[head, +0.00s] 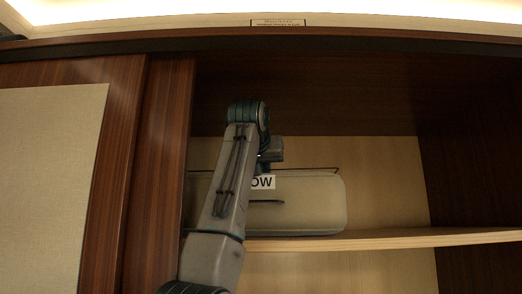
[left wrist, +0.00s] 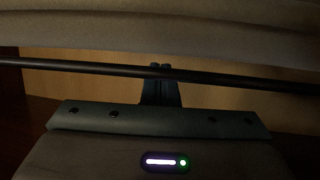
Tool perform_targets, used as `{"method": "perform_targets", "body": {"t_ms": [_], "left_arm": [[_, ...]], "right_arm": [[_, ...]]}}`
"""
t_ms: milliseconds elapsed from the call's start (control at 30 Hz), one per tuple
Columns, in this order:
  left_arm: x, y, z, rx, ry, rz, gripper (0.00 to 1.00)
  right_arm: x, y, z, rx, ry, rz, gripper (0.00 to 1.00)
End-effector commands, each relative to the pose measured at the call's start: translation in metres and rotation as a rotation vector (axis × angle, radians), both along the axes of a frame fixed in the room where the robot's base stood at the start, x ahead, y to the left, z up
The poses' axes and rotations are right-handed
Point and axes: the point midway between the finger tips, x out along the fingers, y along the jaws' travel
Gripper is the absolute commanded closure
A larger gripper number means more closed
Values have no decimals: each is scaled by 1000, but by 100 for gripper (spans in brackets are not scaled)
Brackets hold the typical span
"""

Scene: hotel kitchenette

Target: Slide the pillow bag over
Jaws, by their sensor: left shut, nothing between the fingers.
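The pillow bag (head: 315,210) is a pale grey-beige, rounded case lying on the cabinet shelf. A white label ending in "OW" and a dark handle strip show on its front; my left arm covers its left part. In the left wrist view, grey fabric that looks like the bag (left wrist: 160,38) fills the top. My left gripper (left wrist: 161,72) is shut and empty, its fingertips close to a thin dark rod below the fabric; I cannot tell whether they touch it. In the head view the fingers are hidden behind my wrist, at the bag's top edge. My right gripper is out of view.
The thin dark rod (left wrist: 80,66) crosses the left wrist view. The wooden shelf (head: 400,238) has free room right of the bag, up to the dark side wall (head: 470,170). A dark wood panel (head: 155,180) stands at the left of the opening. The cabinet top is above.

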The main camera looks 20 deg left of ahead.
Motion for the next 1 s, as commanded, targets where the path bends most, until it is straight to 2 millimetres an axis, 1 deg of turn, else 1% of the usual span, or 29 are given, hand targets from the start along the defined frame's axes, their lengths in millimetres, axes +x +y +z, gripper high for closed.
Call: {"method": "perform_targets", "body": {"t_ms": [133, 167, 200, 700, 833, 1000], "left_arm": [[-1, 0, -7, 0, -1, 0, 100], [-1, 0, -9, 0, -1, 0, 100], [-2, 0, -15, 0, -2, 0, 100], [-2, -1, -22, 0, 12, 0, 100], [-11, -2, -25, 0, 10, 0, 100], [-32, -4, -28, 0, 12, -1, 100]], "right_arm": [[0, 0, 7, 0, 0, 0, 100], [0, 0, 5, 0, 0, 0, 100], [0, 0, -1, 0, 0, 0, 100], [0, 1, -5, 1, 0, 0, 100], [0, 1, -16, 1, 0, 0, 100], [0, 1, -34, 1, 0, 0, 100]]}}
